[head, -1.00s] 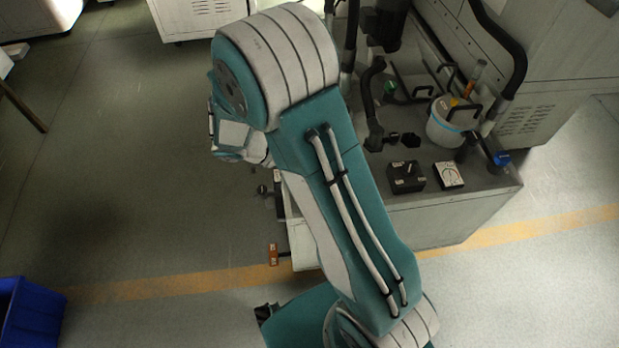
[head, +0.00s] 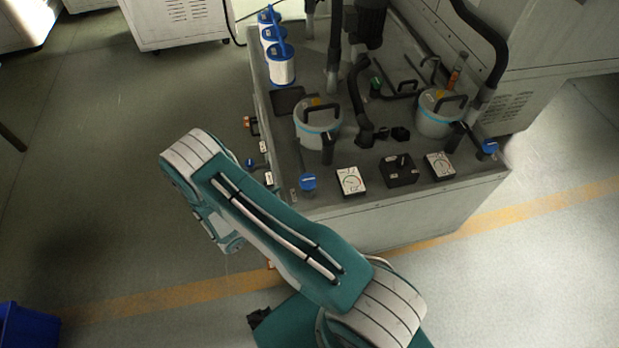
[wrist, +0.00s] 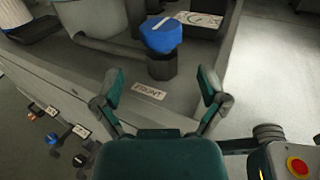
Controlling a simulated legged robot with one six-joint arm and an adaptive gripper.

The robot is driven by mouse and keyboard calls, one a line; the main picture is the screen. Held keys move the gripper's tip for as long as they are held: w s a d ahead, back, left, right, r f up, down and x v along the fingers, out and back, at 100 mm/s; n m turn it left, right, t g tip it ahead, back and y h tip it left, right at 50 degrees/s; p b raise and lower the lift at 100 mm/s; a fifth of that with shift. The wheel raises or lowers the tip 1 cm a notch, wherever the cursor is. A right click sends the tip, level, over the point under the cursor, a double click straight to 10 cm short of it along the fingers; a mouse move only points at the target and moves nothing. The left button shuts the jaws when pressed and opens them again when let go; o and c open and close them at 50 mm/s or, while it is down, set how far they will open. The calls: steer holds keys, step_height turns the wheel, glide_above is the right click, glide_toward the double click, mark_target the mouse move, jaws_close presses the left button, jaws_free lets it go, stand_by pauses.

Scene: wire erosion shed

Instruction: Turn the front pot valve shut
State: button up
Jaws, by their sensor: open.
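The front pot valve is a blue knob (wrist: 160,36) with a white mark on top, on a dark hexagonal body. In the wrist view it stands at top centre, where a pipe ends, behind a label reading FRONT (wrist: 149,91). In the head view the same blue knob (head: 308,182) is at the tank top's near left corner. My gripper (wrist: 160,82) is open and empty in the wrist view. Its fingers point toward the knob, spread to either side below it, and do not touch it. In the head view my gripper is hidden behind my arm.
Two lidded pots (head: 309,133) (head: 436,122) stand on the tank top (head: 375,207). Gauges (head: 352,182) (head: 440,166) and a black switch box (head: 399,172) line its front. Another blue valve (head: 490,147) is at right. White filter canisters (head: 281,70) stand at the back.

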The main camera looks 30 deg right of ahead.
mark_target(312, 178)
steer(key=d, duration=0.3)
steer(key=w+d, duration=0.1)
steer(key=d, duration=0.2)
steer(key=w+d, duration=0.1)
steer(key=d, duration=0.3)
steer(key=c, duration=0.9)
